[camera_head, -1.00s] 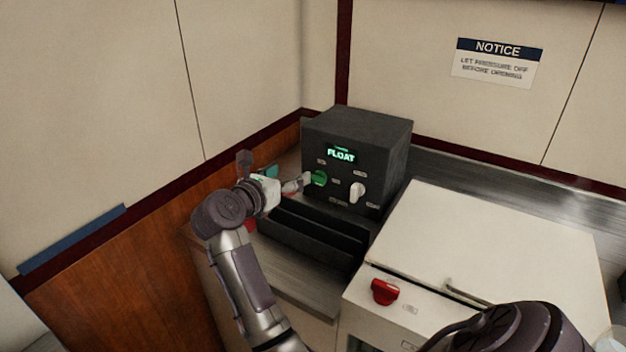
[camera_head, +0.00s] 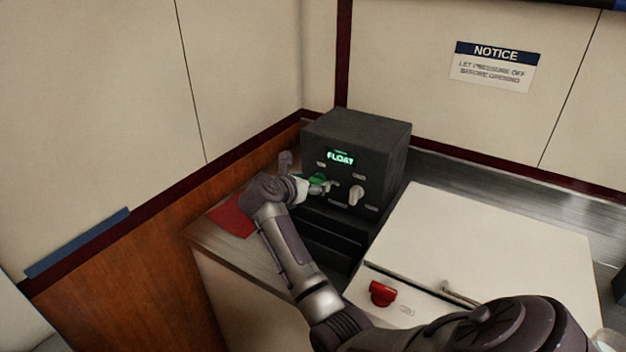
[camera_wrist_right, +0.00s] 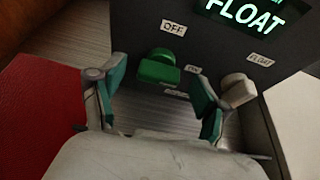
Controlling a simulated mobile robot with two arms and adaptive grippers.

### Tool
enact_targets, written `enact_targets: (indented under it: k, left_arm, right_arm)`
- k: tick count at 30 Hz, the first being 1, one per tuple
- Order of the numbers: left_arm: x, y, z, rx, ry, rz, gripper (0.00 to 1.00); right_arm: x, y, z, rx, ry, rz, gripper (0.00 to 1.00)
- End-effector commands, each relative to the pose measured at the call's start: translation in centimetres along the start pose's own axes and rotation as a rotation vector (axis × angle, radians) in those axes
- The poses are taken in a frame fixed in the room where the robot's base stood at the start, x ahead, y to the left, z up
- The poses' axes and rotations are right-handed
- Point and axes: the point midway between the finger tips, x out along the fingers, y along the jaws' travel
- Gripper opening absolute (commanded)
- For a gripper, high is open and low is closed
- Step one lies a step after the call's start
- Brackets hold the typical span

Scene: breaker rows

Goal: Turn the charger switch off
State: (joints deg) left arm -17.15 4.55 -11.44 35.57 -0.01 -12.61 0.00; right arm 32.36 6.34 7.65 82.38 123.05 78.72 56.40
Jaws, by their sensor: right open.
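The charger (camera_head: 380,140) is a dark box in the counter's corner, with a lit green display (camera_head: 341,158) reading FLOAT. Its green switch knob (camera_wrist_right: 158,68) sits between the OFF and ON labels in the right wrist view. A white knob (camera_head: 355,195) is to its right, by a FLOAT label. My right gripper (camera_wrist_right: 160,78) is open, its two green-padded fingers spread to either side of the green knob, with visible gaps. In the head view the right gripper (camera_head: 322,184) partly hides that knob. The right finger is close to the white knob; contact cannot be told. My left gripper is out of view.
A red mat (camera_head: 233,216) lies on the counter to the left. A white-topped unit (camera_head: 490,235) with a red knob (camera_head: 382,293) stands to the right of the charger. A dark stepped tray (camera_head: 325,240) is below the charger, partly behind my arm.

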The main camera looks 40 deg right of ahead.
Motion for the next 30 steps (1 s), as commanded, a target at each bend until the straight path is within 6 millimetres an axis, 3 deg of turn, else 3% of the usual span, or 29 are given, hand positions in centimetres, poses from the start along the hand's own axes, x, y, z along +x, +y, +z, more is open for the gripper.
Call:
enact_targets:
  k: [12, 23, 30]
  left_arm:
    - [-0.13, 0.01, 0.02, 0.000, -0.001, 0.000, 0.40]
    - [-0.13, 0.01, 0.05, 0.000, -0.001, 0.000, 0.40]
    - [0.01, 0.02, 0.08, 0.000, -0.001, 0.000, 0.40]
  right_arm:
    - [0.99, -0.02, 0.00, 0.000, 0.000, 0.000, 0.75]
    - [0.96, -0.02, -0.01, 0.000, 0.000, 0.000, 0.17]
    - [0.95, 0.06, -0.09, -0.018, 0.002, -0.007, 0.15]
